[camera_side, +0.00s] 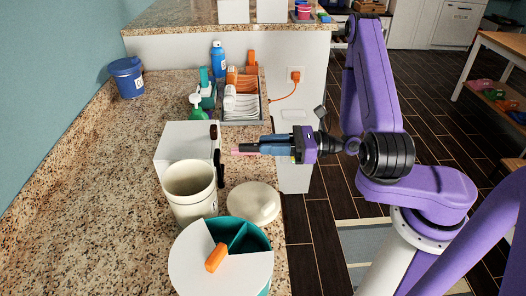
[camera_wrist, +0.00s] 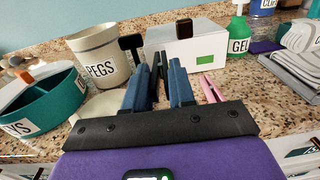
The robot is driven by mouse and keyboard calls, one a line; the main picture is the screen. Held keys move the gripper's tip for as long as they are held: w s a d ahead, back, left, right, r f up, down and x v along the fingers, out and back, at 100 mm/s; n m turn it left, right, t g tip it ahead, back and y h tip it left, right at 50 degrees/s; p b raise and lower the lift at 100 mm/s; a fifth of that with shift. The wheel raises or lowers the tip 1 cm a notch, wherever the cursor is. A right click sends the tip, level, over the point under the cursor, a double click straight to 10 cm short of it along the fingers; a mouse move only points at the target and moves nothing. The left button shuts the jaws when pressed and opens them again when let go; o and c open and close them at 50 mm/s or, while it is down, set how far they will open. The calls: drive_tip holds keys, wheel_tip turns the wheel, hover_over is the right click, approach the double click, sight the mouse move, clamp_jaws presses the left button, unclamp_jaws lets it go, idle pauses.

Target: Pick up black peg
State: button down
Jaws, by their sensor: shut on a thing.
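My gripper (camera_wrist: 164,82) has blue fingers and is closed around a black forked peg (camera_wrist: 158,65), which sticks out past the fingertips in the wrist view. In the side view my gripper (camera_side: 262,146) is level at the counter's right edge, and the black peg cannot be made out clearly from the other dark parts there. A pink peg (camera_wrist: 210,88) is just right of the fingers in the wrist view; its pink shows by the fingertips in the side view (camera_side: 243,151). The cream jar marked PEGS (camera_wrist: 99,68) stands left of the gripper.
A white box (camera_wrist: 205,50) with a green patch stands behind the fingers, a black T-shaped piece (camera_wrist: 130,43) at its left. A cream round lid (camera_side: 253,202) and a teal divided container (camera_side: 245,238) are nearer. Bottles and a grey tray stand behind. The counter's left is clear.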

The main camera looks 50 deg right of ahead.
drive_tip(key=s+d+r, duration=0.1)
drive_tip(key=s+r, duration=0.4)
drive_tip(key=s, duration=0.5)
drive_tip(key=shift+d+r, duration=0.3)
drive_tip(key=shift+d, duration=0.05)
